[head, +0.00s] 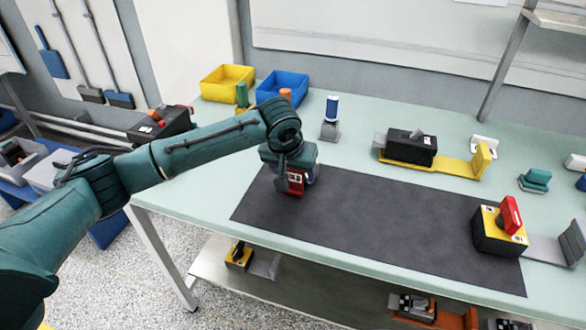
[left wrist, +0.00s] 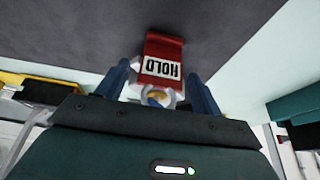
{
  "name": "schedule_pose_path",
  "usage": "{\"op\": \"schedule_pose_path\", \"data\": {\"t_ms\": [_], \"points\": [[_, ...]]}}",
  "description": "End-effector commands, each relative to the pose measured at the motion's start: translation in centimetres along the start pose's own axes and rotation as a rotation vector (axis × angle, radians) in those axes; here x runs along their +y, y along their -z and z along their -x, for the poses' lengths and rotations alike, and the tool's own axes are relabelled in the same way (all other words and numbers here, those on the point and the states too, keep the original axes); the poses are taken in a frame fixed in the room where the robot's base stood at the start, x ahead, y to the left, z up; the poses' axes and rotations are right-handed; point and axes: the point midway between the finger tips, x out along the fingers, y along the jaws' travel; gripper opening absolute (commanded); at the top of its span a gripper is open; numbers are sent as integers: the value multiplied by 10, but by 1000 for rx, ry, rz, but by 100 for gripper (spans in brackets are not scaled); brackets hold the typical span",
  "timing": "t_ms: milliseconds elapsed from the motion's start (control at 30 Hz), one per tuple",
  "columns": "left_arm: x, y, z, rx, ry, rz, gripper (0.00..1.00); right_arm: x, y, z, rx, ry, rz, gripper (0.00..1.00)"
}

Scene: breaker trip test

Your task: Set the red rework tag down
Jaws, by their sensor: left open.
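The red tag (left wrist: 163,62) has a white label reading HOLD, upside down in the left wrist view. It is at the dark mat (head: 370,225), near its left end. The tag also shows in the head view (head: 295,183), just below my left gripper (head: 292,172). In the left wrist view my left gripper (left wrist: 160,90) is open. Its two blue fingers stand on either side of the tag's pale base, with visible gaps. Whether the base rests fully on the mat is hard to see. My right gripper is not in view.
A yellow bin (head: 227,82) and a blue bin (head: 282,86) stand at the back left. A black device on a yellow fixture (head: 432,160) stands behind the mat. A yellow-black box with a red part (head: 498,232) sits at the mat's right end. The mat's middle is clear.

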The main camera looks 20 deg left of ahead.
Motion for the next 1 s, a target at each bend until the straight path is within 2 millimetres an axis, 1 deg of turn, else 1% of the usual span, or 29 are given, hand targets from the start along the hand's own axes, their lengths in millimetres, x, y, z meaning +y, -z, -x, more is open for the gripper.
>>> {"op": "schedule_pose_path", "data": {"t_ms": [167,267,367,600,700,833,1000], "points": [[0,1,1,1,0,0,67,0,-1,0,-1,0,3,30],[0,2,10,3,-2,-1,67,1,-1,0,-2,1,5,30],[1,2,26,4,-4,-1,67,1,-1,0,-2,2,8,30],[1,2,78,4,-2,-1,67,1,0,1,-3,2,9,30],[0,2,97,4,-2,0,67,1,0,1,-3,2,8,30],[0,2,114,2,-1,0,67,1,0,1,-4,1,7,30],[0,2,123,1,0,0,67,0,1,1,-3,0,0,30]]}}
